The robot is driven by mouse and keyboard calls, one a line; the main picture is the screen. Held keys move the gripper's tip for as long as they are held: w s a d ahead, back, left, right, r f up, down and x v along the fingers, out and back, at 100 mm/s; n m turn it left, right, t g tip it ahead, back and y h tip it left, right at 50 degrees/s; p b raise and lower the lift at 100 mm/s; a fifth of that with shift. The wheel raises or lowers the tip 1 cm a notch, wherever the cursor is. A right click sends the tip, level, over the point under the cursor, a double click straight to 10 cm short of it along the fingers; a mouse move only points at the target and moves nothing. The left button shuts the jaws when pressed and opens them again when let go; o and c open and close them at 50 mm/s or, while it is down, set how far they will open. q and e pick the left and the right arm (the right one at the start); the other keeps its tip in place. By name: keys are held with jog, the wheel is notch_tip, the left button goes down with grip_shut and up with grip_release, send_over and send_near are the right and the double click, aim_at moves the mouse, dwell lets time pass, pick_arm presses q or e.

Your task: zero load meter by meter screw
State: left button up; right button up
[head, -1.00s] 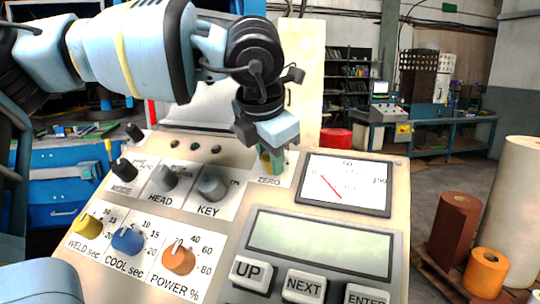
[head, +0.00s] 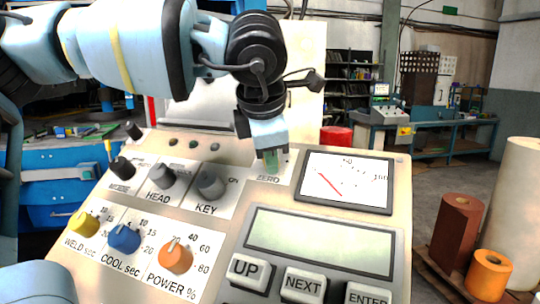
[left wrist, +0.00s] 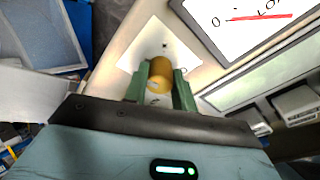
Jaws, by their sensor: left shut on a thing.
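The load meter (head: 345,182) is a dark-framed dial at the upper right of the panel. Its red needle lies tilted in the left part of the scale in the head view; the meter's edge and needle also show in the left wrist view (left wrist: 262,17). The meter screw is a brass, round knob (left wrist: 159,77) on the white ZERO label left of the meter. My left gripper (head: 270,160) points down at the ZERO label. Its green fingers (left wrist: 160,88) stand on both sides of the screw and are shut on it. The fingers hide the screw in the head view. My right gripper is not in view.
The sloped panel (head: 240,160) also bears the MODE, HEAD and KEY knobs, yellow, blue and orange (head: 176,257) dials, a blank display (head: 320,243) and UP (head: 249,272), NEXT and ENTER buttons. Rolls (head: 488,275) stand to the right.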

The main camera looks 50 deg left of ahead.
pick_arm(q)
jog(key=shift+m, duration=1.2)
jog(key=o, duration=1)
jog(key=shift+v, duration=3.9)
jog(key=shift+s, duration=0.1)
